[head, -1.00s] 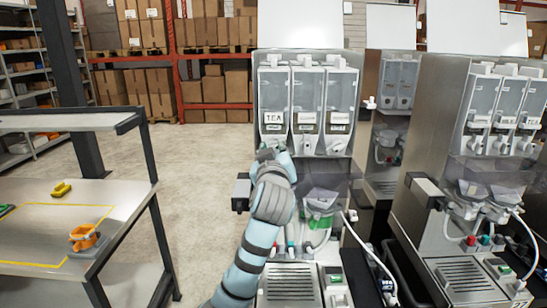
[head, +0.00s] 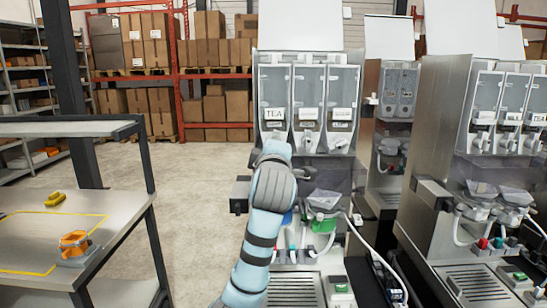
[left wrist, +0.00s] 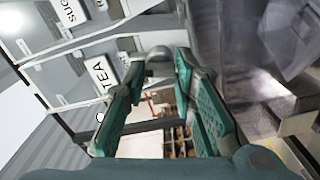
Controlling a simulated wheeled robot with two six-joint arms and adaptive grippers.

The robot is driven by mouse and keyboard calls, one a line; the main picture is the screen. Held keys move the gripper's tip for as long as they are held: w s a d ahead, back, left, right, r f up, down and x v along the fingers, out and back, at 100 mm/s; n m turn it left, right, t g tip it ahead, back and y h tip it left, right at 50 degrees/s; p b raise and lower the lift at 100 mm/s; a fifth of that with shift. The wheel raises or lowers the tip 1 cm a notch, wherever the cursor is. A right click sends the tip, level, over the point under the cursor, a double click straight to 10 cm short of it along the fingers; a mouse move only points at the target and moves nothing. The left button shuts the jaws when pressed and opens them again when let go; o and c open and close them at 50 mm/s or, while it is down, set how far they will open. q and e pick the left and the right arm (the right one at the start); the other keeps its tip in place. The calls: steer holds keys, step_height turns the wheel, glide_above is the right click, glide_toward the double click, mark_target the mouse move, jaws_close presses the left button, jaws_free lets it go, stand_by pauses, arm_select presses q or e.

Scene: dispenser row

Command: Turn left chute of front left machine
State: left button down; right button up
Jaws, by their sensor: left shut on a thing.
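The front left machine (head: 302,232) stands at the middle of the head view. It has three clear canisters in a row, and the left one (head: 274,88) is labelled TEA. My left gripper (head: 272,146) is at the bottom of that canister and hides its chute in the head view. In the left wrist view, the teal-padded fingers (left wrist: 163,95) are on both sides of the grey left chute (left wrist: 158,56), below the TEA label (left wrist: 103,74). The gripper is shut on the chute. The exact contact is partly hidden. My right gripper is not in view.
A second machine (head: 447,190) stands close on the right, with another (head: 388,110) behind. A metal table (head: 125,215) at the left holds an orange part (head: 73,243) and a yellow part (head: 55,198). Open floor (head: 190,185) lies between the table and the front left machine.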

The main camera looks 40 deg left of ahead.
arm_select(q)
steer(key=shift+f+n+b, duration=0.1)
steer(key=shift+n+b, duration=0.85)
steer(key=shift+n, duration=0.45)
steer(key=c, duration=1.3)
jaws_free()
steer(key=shift+w, duration=0.1)
steer(key=shift+d, duration=0.15)
steer(key=v, duration=0.8)
